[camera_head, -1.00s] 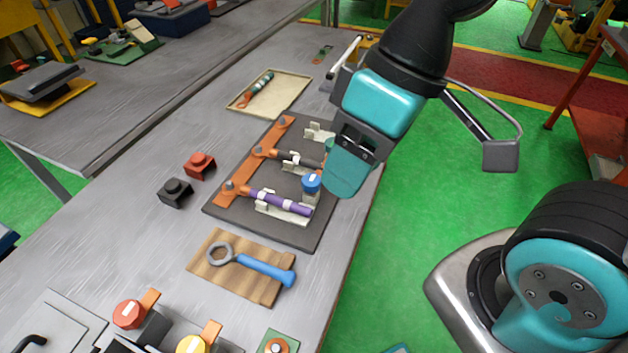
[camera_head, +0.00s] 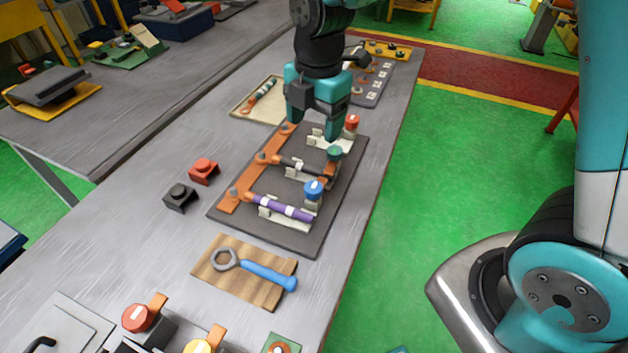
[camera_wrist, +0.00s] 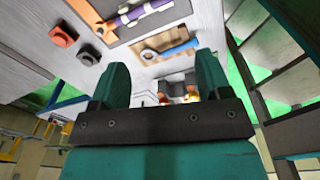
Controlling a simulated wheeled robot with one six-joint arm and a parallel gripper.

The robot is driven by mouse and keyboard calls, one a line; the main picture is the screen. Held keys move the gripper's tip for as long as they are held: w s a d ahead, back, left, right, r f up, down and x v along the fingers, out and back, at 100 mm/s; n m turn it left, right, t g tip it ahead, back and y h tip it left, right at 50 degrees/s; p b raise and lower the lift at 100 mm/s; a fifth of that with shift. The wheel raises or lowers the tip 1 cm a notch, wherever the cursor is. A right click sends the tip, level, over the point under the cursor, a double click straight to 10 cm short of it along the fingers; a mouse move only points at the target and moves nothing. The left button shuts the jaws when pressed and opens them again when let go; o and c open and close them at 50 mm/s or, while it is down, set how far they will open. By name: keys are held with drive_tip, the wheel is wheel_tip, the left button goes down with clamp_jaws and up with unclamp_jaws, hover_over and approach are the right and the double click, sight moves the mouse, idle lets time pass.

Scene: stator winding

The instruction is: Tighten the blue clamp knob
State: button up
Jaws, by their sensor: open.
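The blue clamp knob (camera_head: 314,187) with a white mark sits on a pale clamp at the near right of the dark fixture board (camera_head: 296,243). A purple rod with white bands (camera_head: 280,207) lies in that clamp; it also shows at the top of the wrist view (camera_wrist: 138,12). My gripper (camera_head: 313,122) is open above the far end of the board, well behind the blue knob, with its fingers pointing down. Nothing shows between the fingers in the wrist view (camera_wrist: 160,78). I cannot make out the blue knob clearly in the wrist view.
A green knob (camera_head: 334,153) and a red knob (camera_head: 352,122) stand farther back on the board. A blue-handled wrench (camera_head: 262,274) lies on a wooden board in front. Black (camera_head: 180,196) and red (camera_head: 204,171) blocks sit left. The table's right edge is close.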

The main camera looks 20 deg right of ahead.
sight(313, 187)
drive_tip(key=f+n+p, duration=0.1)
drive_tip(key=f, duration=0.5)
drive_tip(key=w+f+n+p, duration=0.1)
drive_tip(key=f, duration=0.6)
drive_tip(key=w+f+n+p, duration=0.1)
drive_tip(key=f, duration=0.5)
drive_tip(key=shift+w+d+f+h+p, duration=0.2)
drive_tip(key=shift+w+d+h+p, duration=0.1)
drive_tip(key=shift+d+p, duration=0.1)
drive_tip(key=c, duration=0.9)
